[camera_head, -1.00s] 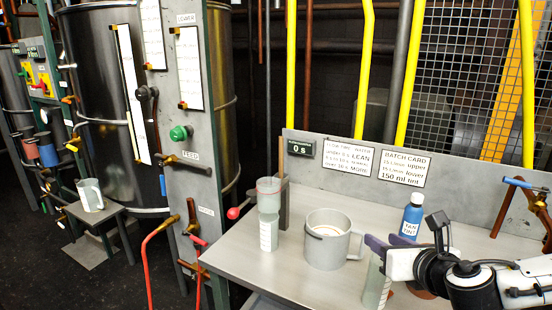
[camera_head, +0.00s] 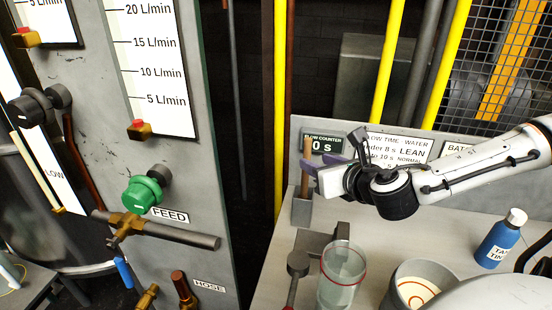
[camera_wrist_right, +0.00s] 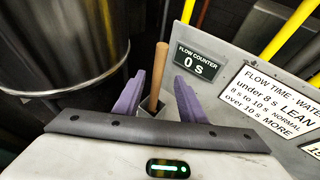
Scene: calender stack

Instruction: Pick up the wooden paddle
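The wooden paddle (camera_head: 306,158) shows as a brown upright handle standing in a small grey holder (camera_head: 302,210) at the back left of the bench. Its lower end is hidden in the holder. My right gripper (camera_head: 311,168) is at the handle. In the right wrist view the paddle handle (camera_wrist_right: 160,72) rises between the two purple fingers of my right gripper (camera_wrist_right: 159,88). The fingers are apart, with a visible gap on each side of the handle. My left gripper is not in view.
The backboard holds a flow counter (camera_head: 323,143) reading 0 s. A green feed valve (camera_head: 142,194) is at left.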

